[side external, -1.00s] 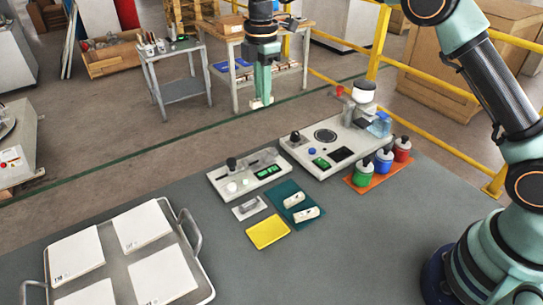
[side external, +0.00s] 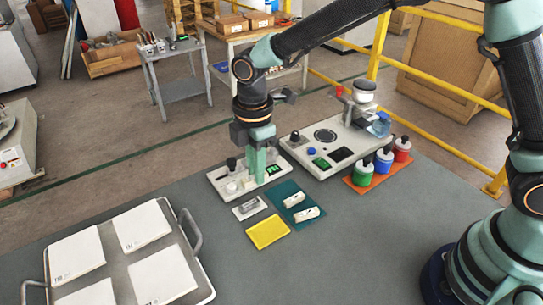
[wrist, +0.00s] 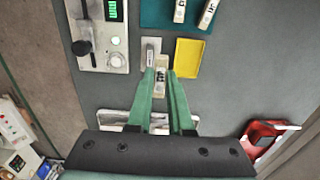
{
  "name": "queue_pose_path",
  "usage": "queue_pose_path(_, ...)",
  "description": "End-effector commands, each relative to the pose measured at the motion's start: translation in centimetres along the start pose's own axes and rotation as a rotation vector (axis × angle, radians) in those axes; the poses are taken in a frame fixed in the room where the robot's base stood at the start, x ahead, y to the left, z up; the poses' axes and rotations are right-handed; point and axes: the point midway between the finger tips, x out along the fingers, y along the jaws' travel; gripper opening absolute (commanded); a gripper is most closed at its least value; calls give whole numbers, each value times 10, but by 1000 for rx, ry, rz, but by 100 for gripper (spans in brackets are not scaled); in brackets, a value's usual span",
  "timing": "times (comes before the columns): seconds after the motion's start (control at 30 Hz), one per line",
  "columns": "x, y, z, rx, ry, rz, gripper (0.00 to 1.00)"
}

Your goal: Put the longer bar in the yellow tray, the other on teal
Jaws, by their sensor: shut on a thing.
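My gripper (side external: 258,178) is low over the small grey test unit's right end in the side view. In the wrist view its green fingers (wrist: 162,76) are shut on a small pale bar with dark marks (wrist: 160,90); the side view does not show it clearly. Two white bars with dark marks, (side external: 293,199) and (side external: 306,213), lie apart on the teal mat (side external: 283,188). I cannot tell which bar is longest. The yellow tray (side external: 268,232) is empty, in front of the teal mat; in the wrist view it is right of the fingers (wrist: 187,58).
A pale plate with a grey metal piece (side external: 249,208) lies left of the teal mat. The small test unit (side external: 218,180) and a larger one (side external: 330,150) stand behind. Several bottles (side external: 384,162) stand on an orange mat. A tray of white tiles (side external: 205,285) is front left.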

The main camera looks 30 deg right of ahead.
Motion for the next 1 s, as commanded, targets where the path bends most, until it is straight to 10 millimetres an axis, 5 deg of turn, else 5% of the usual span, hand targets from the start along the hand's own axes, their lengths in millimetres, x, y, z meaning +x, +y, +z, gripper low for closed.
queue_pose_path(0.1,14,-28,-6,-3,-1,-2,0)
queue_pose_path(0.3,27,-54,-8,0,0,-1,0)
queue_pose_path(1.0,83,-58,-8,1,-2,-3,0)
